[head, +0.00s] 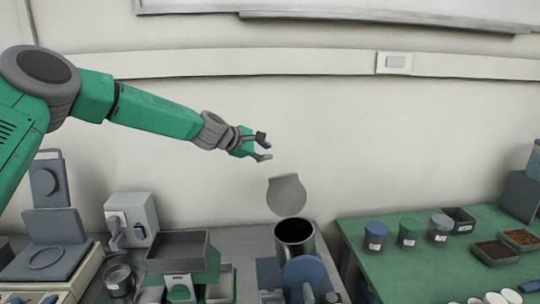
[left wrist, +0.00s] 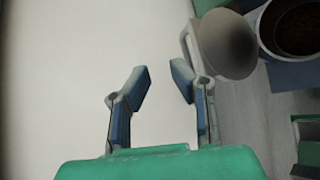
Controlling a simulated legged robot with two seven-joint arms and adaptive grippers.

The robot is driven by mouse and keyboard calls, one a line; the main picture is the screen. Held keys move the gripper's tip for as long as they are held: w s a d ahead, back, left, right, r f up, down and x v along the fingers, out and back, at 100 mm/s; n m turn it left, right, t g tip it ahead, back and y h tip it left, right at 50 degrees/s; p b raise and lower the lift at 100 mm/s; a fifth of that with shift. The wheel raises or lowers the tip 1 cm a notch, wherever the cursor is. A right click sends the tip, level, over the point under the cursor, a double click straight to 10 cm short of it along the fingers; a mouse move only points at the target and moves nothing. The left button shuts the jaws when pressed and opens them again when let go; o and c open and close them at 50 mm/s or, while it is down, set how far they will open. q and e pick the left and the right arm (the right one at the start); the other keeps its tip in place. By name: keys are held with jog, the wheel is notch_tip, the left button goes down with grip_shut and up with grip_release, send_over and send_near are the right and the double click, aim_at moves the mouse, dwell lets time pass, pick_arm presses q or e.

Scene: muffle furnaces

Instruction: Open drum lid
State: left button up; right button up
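A metal drum (head: 294,238) stands on the grey bench with its dark inside showing from above. Its round grey lid (head: 287,195) stands raised, upright behind the drum's mouth. In the left wrist view the lid (left wrist: 226,44) and the open drum (left wrist: 294,28) show at the upper right. My left gripper (head: 266,146) is up in the air, above and to the left of the lid and apart from it. Its two fingers (left wrist: 160,82) are spread with nothing between them. My right gripper is not in view.
A blue round part (head: 304,271) stands just in front of the drum. A grey tray (head: 180,250) and a grey-white device (head: 131,216) are to its left. A green table (head: 400,268) with several lidded jars (head: 376,235) is at the right. The wall area around the gripper is clear.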

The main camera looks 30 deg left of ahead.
pick_arm(q)
jog(key=shift+s+a+r, duration=0.35)
jog(key=shift+a+r, duration=0.2)
jog(key=shift+a, duration=0.05)
jog(key=shift+s+a+r, duration=0.3)
jog(key=shift+a+r, duration=0.25)
jog(key=shift+a, duration=0.05)
jog(key=shift+w+d, duration=0.1)
jog(key=shift+d, duration=0.05)
jog(key=v, duration=1.1)
jog(key=shift+s, duration=0.4)
